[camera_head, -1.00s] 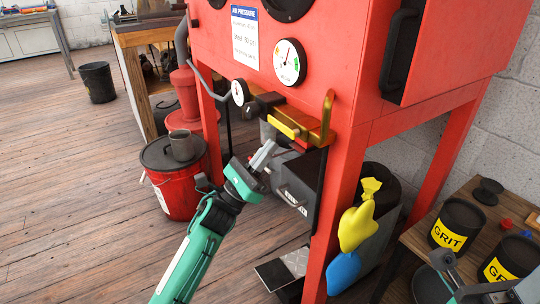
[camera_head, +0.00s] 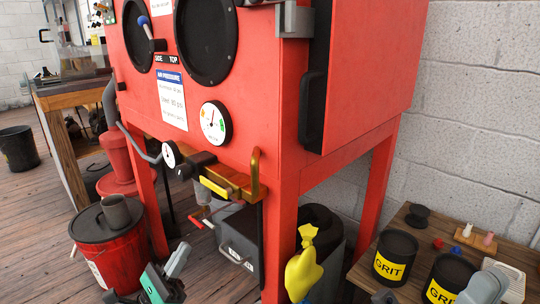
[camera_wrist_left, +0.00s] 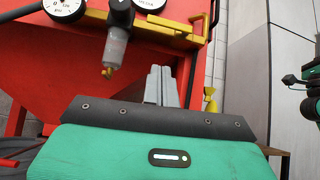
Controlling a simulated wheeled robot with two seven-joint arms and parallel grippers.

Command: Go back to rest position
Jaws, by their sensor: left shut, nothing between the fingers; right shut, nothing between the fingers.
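My left gripper (camera_head: 179,258) is at the bottom of the head view, in front of the red cabinet. Its grey fingers are shut, with nothing between them. In the left wrist view the closed fingers (camera_wrist_left: 160,84) point up toward the cabinet front, apart from the regulator. Part of my right arm (camera_wrist_left: 311,76) shows at the right edge of the left wrist view.
The red blast cabinet (camera_head: 275,90) fills the middle. Its yellow-barred regulator (camera_head: 215,187) juts out above my left gripper. A red bucket (camera_head: 115,255) stands left. A wooden table (camera_head: 361,272) with black grit cans (camera_head: 396,257) stands right.

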